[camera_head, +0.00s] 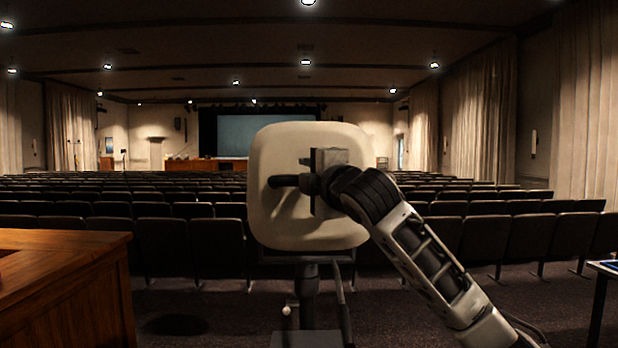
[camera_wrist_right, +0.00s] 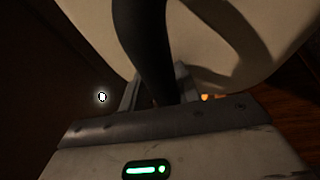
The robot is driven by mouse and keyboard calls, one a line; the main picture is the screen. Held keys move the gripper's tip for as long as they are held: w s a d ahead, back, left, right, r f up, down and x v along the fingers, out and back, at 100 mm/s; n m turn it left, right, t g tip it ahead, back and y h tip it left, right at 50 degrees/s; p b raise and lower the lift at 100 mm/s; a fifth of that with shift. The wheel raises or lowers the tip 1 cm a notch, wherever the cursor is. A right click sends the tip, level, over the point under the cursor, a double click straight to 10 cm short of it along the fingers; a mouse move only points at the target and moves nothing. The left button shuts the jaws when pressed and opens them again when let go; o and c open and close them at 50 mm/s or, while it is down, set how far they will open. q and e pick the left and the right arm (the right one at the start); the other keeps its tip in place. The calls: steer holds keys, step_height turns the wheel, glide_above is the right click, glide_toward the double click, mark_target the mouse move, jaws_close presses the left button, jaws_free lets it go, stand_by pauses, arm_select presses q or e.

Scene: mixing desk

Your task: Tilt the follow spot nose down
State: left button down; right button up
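The follow spot (camera_head: 270,225) is a cream, rounded housing on a dark stand (camera_head: 308,295) in the middle of the head view. A black handle (camera_head: 284,181) sticks out at its back. In the right wrist view the handle (camera_wrist_right: 145,45) runs down between the fingers, with the cream housing (camera_wrist_right: 215,50) behind it. My right gripper (camera_head: 314,183) is at the handle; in the wrist view its fingers (camera_wrist_right: 157,92) lie close on both sides of it and appear shut on it. My gripper and forearm hide part of the housing's right side. My left gripper is not in view.
A wooden desk (camera_head: 65,290) stands at the left front. A small dark table (camera_head: 604,268) is at the right edge. Rows of dark seats (camera_head: 190,245) fill the hall behind the spot, towards a screen (camera_head: 235,130). Some carpet is clear around the stand.

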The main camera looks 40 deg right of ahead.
steer(key=shift+s, duration=0.1)
